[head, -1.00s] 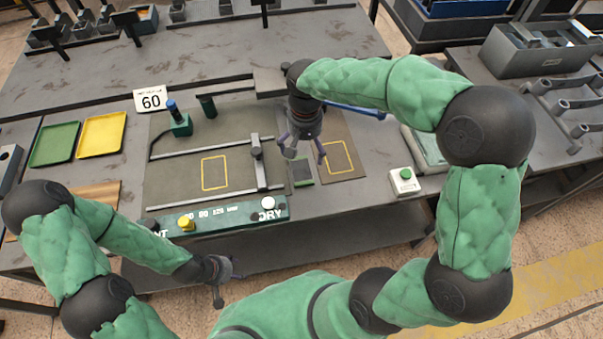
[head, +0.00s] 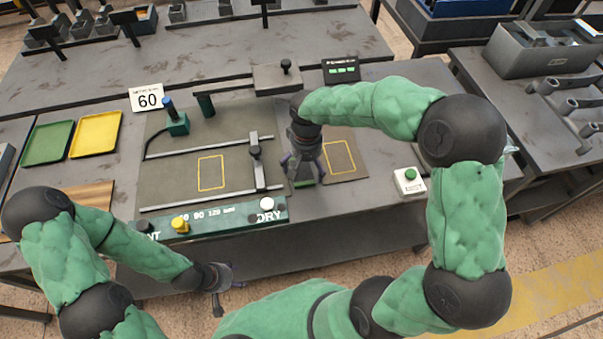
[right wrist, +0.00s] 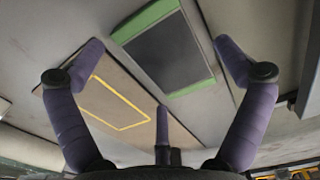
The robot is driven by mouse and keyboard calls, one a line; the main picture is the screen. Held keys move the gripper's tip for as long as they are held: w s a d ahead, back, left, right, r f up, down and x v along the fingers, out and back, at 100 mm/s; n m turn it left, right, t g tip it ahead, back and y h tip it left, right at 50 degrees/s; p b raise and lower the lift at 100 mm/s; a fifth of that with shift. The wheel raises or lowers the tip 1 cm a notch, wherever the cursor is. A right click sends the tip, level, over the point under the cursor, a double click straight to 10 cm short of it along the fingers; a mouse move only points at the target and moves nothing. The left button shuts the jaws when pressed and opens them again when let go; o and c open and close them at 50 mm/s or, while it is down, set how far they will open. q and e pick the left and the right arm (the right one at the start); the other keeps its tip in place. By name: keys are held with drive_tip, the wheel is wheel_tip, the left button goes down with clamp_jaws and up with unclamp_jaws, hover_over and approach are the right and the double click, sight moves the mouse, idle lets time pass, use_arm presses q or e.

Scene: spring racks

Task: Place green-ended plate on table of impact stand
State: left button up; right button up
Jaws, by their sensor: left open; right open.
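The green-ended plate (right wrist: 165,50) is a dark flat rectangle with green strips at both ends, seen in the right wrist view. My left gripper (head: 222,284) is open and empty, in front of the bench's near edge. A dark bed with two rails and a yellow outline (head: 211,173) lies left of the plate; I cannot tell surely that it is the impact stand's table.
A crossbar (head: 256,163) spans the rails. A mat with a yellow outline (head: 345,165) lies right of the plate. A green-button box (head: 409,181), a green tray (head: 48,143), a yellow tray (head: 96,135) and a 60 sign (head: 148,98) stand around. The bench's right part is fairly clear.

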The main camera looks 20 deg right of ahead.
sight(306, 169)
drive_tip(key=shift+f, duration=0.3)
drive_tip(key=shift+r, duration=0.1)
drive_tip(key=c, duration=1.6)
drive_tip(key=shift+r, duration=0.15)
drive_tip(key=shift+w+r, duration=0.1)
drive_tip(key=shift+r, duration=0.2)
wheel_tip(306, 169, up, 3)
drive_tip(key=shift+f+p, duration=0.15)
drive_tip(key=shift+p, duration=0.6)
drive_tip(key=s+a+r+p, duration=0.1)
drive_tip(key=s+a+r, duration=0.1)
drive_tip(key=s+r, duration=0.1)
drive_tip(key=s+a+r+p, duration=0.2)
drive_tip(key=s+r, duration=0.1)
drive_tip(key=s, duration=0.2)
drive_tip(key=s+a+r+p, duration=0.1)
drive_tip(key=s+a+r, duration=0.1)
drive_tip(key=s+r, duration=0.1)
drive_tip(key=shift+s+r, duration=0.2)
drive_tip(key=shift+s, duration=0.7)
